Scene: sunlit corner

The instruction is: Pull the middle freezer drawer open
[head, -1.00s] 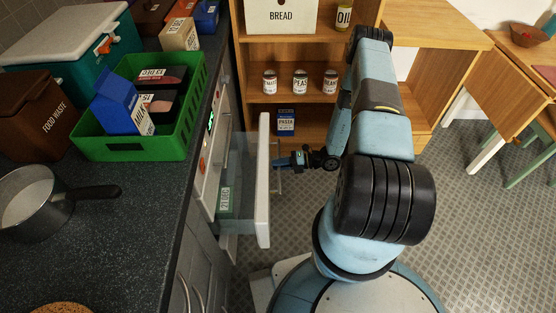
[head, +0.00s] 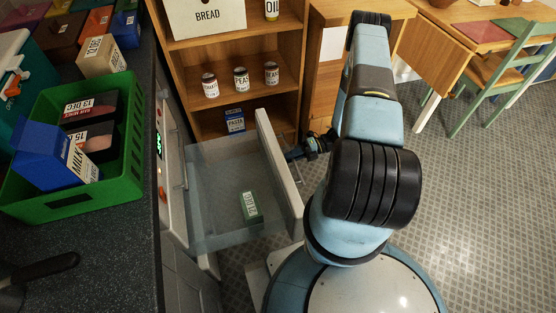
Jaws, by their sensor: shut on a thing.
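A freezer drawer (head: 215,205) with clear walls and a white front (head: 279,172) stands pulled well out from the freezer under the counter. A small green box with a white label (head: 249,206) lies on its floor. My gripper (head: 294,154) is at the outer side of the drawer front, shut on its handle. The handle itself is mostly hidden by the front panel and my arm. I cannot tell from this view which drawer of the stack it is.
A green crate (head: 125,187) with a milk carton (head: 52,158) and packs stands on the dark counter at left. A wooden shelf (head: 240,60) with cans stands behind the drawer. Patterned floor (head: 460,210) is open to the right.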

